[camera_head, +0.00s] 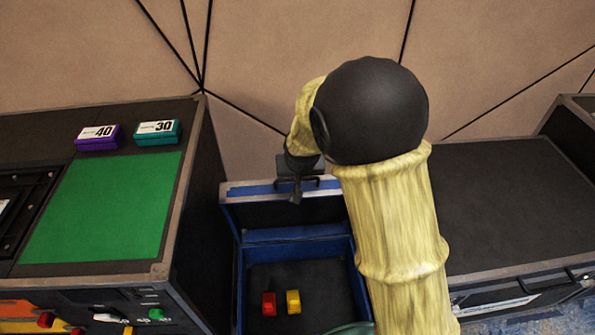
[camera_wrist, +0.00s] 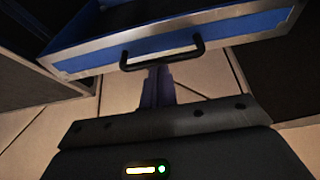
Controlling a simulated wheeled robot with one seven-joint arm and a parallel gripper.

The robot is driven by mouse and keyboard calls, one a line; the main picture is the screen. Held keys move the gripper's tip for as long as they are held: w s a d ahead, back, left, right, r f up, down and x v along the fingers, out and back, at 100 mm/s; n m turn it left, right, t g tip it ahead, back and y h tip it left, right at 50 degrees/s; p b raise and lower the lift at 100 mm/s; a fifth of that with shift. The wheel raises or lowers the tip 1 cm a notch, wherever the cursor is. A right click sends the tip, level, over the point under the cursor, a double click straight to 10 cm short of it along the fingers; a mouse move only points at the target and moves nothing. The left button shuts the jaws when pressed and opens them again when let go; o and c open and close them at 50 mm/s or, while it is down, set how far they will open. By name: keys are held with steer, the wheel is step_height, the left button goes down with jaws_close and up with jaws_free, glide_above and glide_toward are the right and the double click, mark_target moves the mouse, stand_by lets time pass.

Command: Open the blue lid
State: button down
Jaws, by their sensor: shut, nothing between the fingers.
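The blue lid (camera_head: 246,190) stands raised at the back of the blue box (camera_head: 240,290), and the box's dark inside shows. In the wrist view the lid's blue panel (camera_wrist: 225,31) has a metal edge and a black handle (camera_wrist: 162,51). My gripper (camera_head: 296,197) is at the lid's upper edge in the head view. In the wrist view my gripper's fingers (camera_wrist: 157,75) are together, empty, and just by the handle. I cannot tell whether they touch it. My arm hides the box's right side.
A red block (camera_head: 269,303) and a yellow block (camera_head: 293,301) lie inside the box. A dark case with a green panel (camera_head: 105,210) stands left, carrying purple (camera_head: 98,138) and teal (camera_head: 157,132) boxes. A black case (camera_head: 500,205) stands right. A panelled wall is behind.

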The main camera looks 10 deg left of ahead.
steer(key=v, duration=0.2)
steer(key=shift+s+d+r, duration=0.1)
steer(key=shift+s+r, duration=0.1)
steer(key=shift+s, duration=0.25)
steer(key=s+d+r+m+g+h, duration=0.1)
steer(key=s+d, duration=0.8)
steer(key=d, duration=0.3)
steer(key=s+d+r+m+g, duration=0.1)
steer(key=s+d+m+g, duration=0.1)
steer(key=s+d, duration=0.8)
step_height(320, 180, up, 32)
steer(key=w+d+p, duration=0.1)
steer(key=w+p, duration=0.1)
steer(key=p, duration=3)
steer(key=shift+d+r+p, duration=0.2)
steer(key=shift+p, duration=0.2)
steer(key=shift+w, duration=0.15)
